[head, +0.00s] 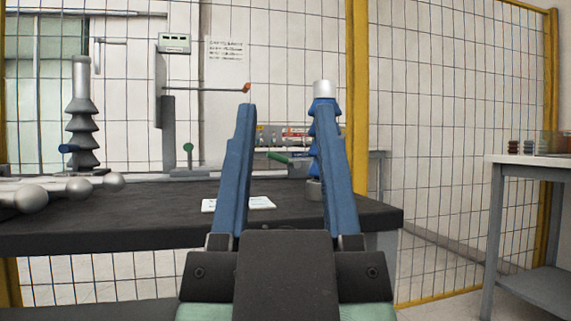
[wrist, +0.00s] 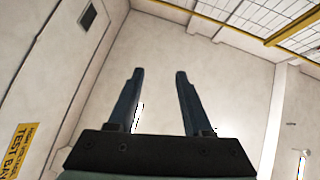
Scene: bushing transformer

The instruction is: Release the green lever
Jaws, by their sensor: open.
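My gripper (head: 285,104) is in the middle foreground of the head view, its two blue fingers pointing up and spread wide apart with nothing between them. The green lever (head: 278,157), a short green handle, shows in the gap between the fingers, farther back beyond the black table. It is apart from the fingers, and its right end is close to the right finger in the picture. In the wrist view my gripper (wrist: 159,72) is also open and empty against a pale wall; the lever does not show there.
A black table (head: 120,215) holds a white card (head: 262,203) and grey rods with round ends (head: 32,198). A dark ribbed bushing (head: 82,120) stands left; a blue ribbed one (head: 313,130) is partly behind my right finger. A green-knobbed post (head: 188,148) stands behind the table.

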